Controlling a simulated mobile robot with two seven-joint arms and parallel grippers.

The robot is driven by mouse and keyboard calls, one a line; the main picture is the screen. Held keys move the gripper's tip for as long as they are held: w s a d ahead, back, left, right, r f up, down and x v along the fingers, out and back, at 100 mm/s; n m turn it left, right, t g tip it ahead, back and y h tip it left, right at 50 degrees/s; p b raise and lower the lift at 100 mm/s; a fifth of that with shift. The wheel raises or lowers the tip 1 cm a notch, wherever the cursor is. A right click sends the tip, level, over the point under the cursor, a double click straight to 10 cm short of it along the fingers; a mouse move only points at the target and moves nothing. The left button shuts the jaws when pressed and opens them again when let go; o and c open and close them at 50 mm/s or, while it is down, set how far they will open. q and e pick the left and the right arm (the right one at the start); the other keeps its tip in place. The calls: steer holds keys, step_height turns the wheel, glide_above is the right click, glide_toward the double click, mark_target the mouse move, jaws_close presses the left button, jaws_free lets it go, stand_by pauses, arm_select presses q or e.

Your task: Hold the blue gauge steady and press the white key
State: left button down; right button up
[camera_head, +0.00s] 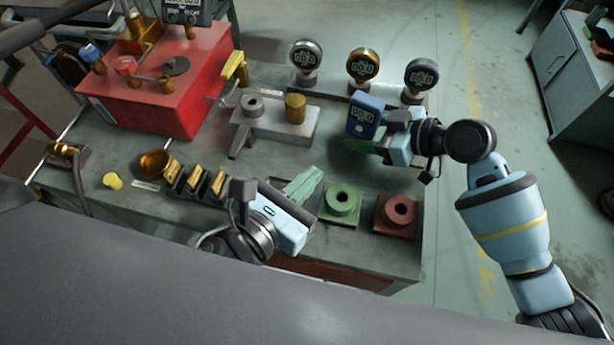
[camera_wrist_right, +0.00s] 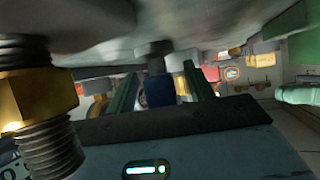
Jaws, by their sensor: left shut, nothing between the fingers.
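The blue gauge (camera_head: 366,113) with a small display stands at the right of the bench in the head view. My right gripper (camera_head: 361,147) reaches in from the right, with its green fingers low beside the gauge. In the right wrist view, a blue block (camera_wrist_right: 187,88), apparently the gauge, shows between the two green fingers; whether they touch it is unclear. My left gripper (camera_head: 310,180) is shut and empty, left of and nearer than the gauge, apart from it.
Three round gauges (camera_head: 362,67) stand behind the blue gauge. A grey block with a brass cylinder (camera_head: 295,107) lies to the left. A green flange (camera_head: 341,205) and a red flange (camera_head: 396,215) sit at the front. A red box (camera_head: 160,90) stands at the back left.

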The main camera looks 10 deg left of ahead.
steer(key=shift+d, duration=0.1)
steer(key=v, duration=1.1)
steer(key=shift+s+d+r, duration=0.15)
steer(key=shift+d, duration=0.2)
